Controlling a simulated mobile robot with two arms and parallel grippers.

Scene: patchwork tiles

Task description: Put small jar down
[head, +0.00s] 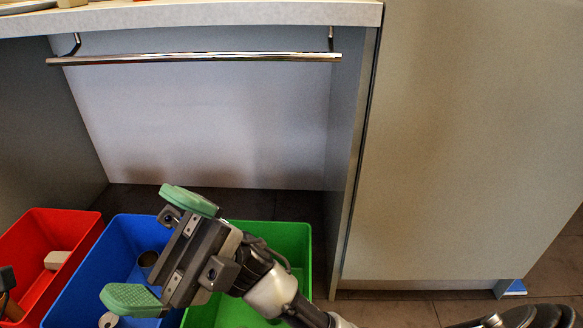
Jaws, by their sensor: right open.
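My right gripper (158,250) is open above the blue bin (75,285), its two green finger pads wide apart, with nothing held between them. A pale round thing with a dark centre (108,320) lies nearer in the same bin, cut by the picture's lower edge. I cannot tell for sure which of them is the jar. My left gripper does not show.
A red bin (30,232) at left holds a pale block (57,260) and a dark thing with a brown part (9,290). A green bin (295,236) stands at right, partly behind my right arm. A metal rail (200,58) hangs under the counter (220,14).

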